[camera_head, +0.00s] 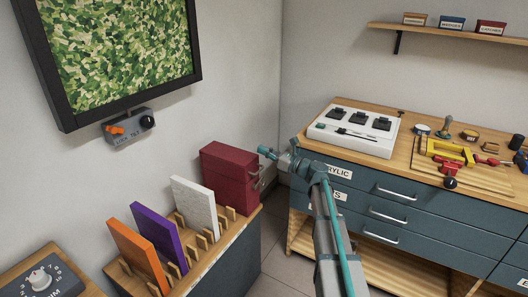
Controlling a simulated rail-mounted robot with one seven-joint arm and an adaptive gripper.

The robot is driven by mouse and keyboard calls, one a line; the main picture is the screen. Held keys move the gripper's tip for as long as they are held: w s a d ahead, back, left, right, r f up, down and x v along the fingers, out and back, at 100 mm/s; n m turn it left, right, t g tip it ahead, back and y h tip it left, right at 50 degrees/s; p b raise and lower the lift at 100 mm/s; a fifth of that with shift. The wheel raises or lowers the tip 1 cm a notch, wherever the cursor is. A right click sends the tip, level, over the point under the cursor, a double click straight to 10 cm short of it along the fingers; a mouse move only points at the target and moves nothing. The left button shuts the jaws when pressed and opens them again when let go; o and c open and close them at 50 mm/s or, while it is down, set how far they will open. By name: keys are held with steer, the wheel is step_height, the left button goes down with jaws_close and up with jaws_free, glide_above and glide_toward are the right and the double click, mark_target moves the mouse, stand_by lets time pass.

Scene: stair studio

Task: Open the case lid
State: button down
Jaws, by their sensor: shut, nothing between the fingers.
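A dark red case (228,180) stands at the far end of the low cabinet on the left, near the wall. Its lid (231,153) looks closed. Small metal fittings (254,176) show on its right-hand face. My gripper (264,151) is at the upper right of the case in the picture, close to the lid's right edge. It looks shut and empty. Whether it touches the lid cannot be told from this angle. My arm reaches up from the bottom of the picture and hides part of the drawer unit.
Orange (139,258), purple (159,236) and white (194,206) panels stand in a wooden rack before the case. A framed picture (120,50) and control box (130,127) hang above left. A workbench (405,155) with a white switch panel (352,131) and tools stands right.

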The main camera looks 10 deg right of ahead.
steer(key=shift+f, duration=0.1)
stand_by(0.8)
steer(key=s+d+f+b, duration=0.2)
steer(key=s+d+f, duration=0.45)
steer(key=f, duration=0.25)
step_height(320, 180, down, 15)
steer(key=w+m+t+y+b, duration=0.1)
steer(key=t+y+b, duration=0.1)
steer(key=b, duration=0.3)
steer(key=w+a+r, duration=0.2)
steer(key=a+r, duration=0.1)
steer(key=r, duration=0.2)
steer(key=w+a+r+n+t+y, duration=0.1)
steer(key=w+a+r, duration=0.2)
steer(key=r, duration=0.3)
steer(key=shift+a+r+y, duration=0.2)
steer(key=shift+a+y, duration=0.05)
steer(key=shift+y, duration=0.05)
steer(key=shift+r, duration=0.15)
